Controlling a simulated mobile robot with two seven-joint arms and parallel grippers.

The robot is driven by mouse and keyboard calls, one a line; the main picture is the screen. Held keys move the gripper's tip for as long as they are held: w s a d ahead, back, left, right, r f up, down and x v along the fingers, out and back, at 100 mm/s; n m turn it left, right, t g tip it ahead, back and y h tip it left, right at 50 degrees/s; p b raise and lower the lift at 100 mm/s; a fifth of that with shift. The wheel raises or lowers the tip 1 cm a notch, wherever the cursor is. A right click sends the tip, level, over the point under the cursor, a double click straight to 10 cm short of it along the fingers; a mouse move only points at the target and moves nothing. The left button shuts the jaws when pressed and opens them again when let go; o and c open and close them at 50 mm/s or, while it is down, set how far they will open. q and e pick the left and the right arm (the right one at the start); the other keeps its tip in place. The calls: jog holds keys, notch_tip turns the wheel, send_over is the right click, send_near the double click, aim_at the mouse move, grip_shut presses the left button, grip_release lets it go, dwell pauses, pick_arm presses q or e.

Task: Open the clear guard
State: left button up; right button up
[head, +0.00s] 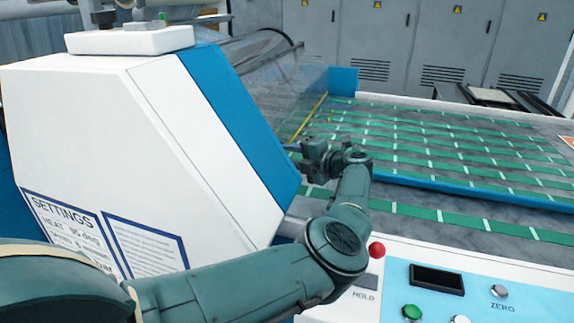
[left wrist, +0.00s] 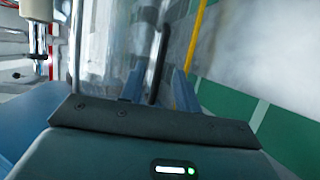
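The clear guard (head: 275,80) is a curved see-through sheet beside the blue-edged white housing in the head view, with a yellow strip (head: 310,117) along its lower edge. It also shows in the left wrist view (left wrist: 105,50), where it looks lowered. My left gripper (head: 295,149) is at the guard's near lower end. In the left wrist view my left gripper (left wrist: 158,88) has its two blue fingers apart, with a dark bar (left wrist: 158,65) showing between them. I cannot tell whether they touch it. My right gripper is not in view.
The white machine housing (head: 110,120) stands close on the left. A control panel (head: 470,295) with a red knob (head: 376,250) and green button (head: 411,312) lies below my forearm. A grey bed with green strips (head: 440,145) extends right. Grey cabinets (head: 375,40) stand behind.

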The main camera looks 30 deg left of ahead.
pick_arm(q)
jog(key=shift+x, duration=0.95)
jog(key=shift+r, duration=0.1)
grip_shut()
